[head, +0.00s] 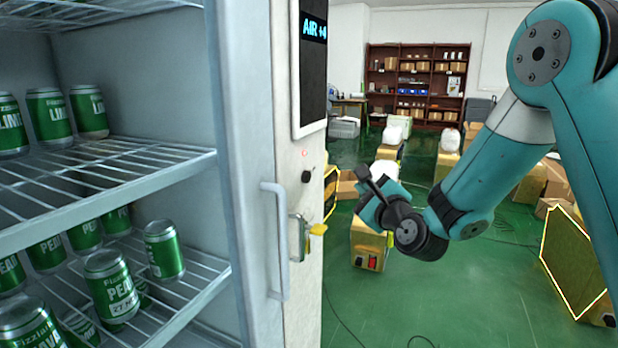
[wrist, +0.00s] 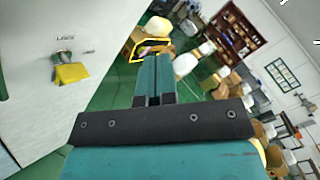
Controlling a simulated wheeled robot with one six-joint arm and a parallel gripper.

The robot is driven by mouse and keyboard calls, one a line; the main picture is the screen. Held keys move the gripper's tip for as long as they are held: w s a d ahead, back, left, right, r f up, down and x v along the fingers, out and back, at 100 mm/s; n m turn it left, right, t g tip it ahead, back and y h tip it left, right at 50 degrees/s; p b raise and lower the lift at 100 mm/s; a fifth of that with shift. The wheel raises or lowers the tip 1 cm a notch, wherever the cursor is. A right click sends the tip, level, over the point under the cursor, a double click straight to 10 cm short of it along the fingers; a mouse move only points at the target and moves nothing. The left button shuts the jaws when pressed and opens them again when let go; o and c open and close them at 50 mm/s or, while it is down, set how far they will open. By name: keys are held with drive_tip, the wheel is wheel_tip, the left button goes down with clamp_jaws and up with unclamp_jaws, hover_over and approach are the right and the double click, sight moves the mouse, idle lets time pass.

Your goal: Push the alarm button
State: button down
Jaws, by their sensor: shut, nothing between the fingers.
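A white cabinet panel (head: 300,130) stands left of my gripper in the head view. It carries a small red light (head: 304,153), with a black round knob (head: 306,177) below it. Neither shows a readable label, so I cannot tell which part is the alarm button. Lower down is a metal lock with a yellow tag (head: 318,229); the yellow tag also shows in the wrist view (wrist: 71,73), under small lettering. My gripper (head: 368,180) is shut and empty, to the right of the panel and apart from it. Its teal fingers show together in the wrist view (wrist: 154,72).
A dark display (head: 313,65) sits above the red light. A vertical handle (head: 276,240) sticks out at the cabinet edge. Green cans (head: 164,250) stand on wire shelves at left. Boxes with red switches (head: 372,262) stand behind my gripper; green floor is open between.

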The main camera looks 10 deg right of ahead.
sight(307, 177)
drive_tip(key=w+a+p, duration=0.5)
drive_tip(key=a+p, duration=0.2)
drive_tip(key=p, duration=1.6)
drive_tip(key=shift+r+p, duration=0.15)
drive_tip(key=shift+p, duration=0.2)
drive_tip(key=shift+a, duration=0.1)
drive_tip(key=shift+w+a+p, duration=0.1)
drive_tip(key=shift+w+p, duration=0.05)
drive_tip(key=shift+p, duration=0.55)
idle(0.8)
drive_tip(key=shift+w+a+p, duration=0.15)
drive_tip(key=shift+a+p, duration=0.1)
drive_tip(key=shift+p, duration=1.55)
drive_tip(key=shift+f+b, duration=0.25)
drive_tip(key=shift+b, duration=0.5)
